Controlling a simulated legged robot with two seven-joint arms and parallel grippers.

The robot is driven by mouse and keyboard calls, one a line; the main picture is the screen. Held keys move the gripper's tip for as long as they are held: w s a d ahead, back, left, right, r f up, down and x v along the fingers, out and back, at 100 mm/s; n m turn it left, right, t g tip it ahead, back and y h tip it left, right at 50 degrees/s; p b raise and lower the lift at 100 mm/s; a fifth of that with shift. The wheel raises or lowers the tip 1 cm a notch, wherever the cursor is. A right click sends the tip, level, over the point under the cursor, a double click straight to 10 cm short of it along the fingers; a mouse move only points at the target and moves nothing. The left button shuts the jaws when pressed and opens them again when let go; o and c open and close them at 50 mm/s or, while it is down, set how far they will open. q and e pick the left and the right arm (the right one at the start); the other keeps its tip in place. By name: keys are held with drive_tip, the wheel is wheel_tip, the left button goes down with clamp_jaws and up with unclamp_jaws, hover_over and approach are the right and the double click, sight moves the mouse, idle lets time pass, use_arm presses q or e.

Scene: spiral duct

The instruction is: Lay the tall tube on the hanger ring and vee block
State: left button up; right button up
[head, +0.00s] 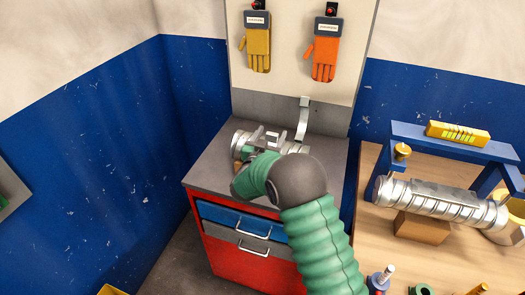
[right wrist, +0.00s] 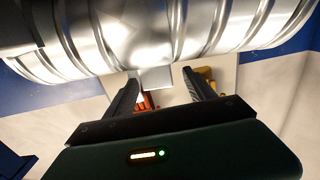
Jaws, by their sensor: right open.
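A silver ribbed tube (head: 240,139) lies roughly level above the grey top of the red cabinet (head: 222,169). My right gripper (head: 266,137) is at its middle, and my arm hides part of it. In the right wrist view the tube (right wrist: 150,38) spans the top of the picture. My open right gripper (right wrist: 160,78) has its two fingertips close by the tube's edge; I cannot tell whether they touch it. A grey metal strap (head: 303,117) stands behind the tube's right part. Any ring or vee block under the tube is mostly hidden. My left gripper is out of view.
A second silver spiral tube (head: 440,201) lies over a brown block (head: 421,227) on the wooden table, below a blue frame (head: 440,143). Yellow (head: 257,48) and orange (head: 324,58) gloves hang on the back panel. The cabinet's front left top is clear.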

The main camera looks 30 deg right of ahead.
drive_tip(key=v, duration=1.3)
drive_tip(key=shift+b, duration=0.4)
idle(0.6)
